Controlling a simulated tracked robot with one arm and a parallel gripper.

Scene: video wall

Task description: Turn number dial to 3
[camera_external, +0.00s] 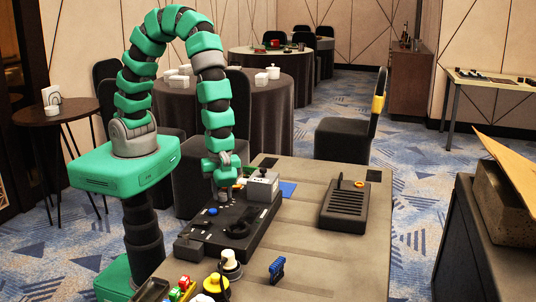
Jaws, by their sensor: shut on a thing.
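My gripper (223,190) points down at the back left part of a black control panel (205,243) on the grey table. Its jaws are shut on a small part on the panel, which appears to be the number dial. The dial is mostly hidden by the jaws, and its numbers and setting cannot be read. A blue knob (212,211) sits on the panel just in front of the gripper. A black round control (239,228) stands farther forward, and a grey box (262,186) is right of the gripper.
A black slatted box (345,206) stands right on the table (330,262). A white-topped knob (230,264), a yellow round part (216,286) and a blue part (277,270) are at the front.

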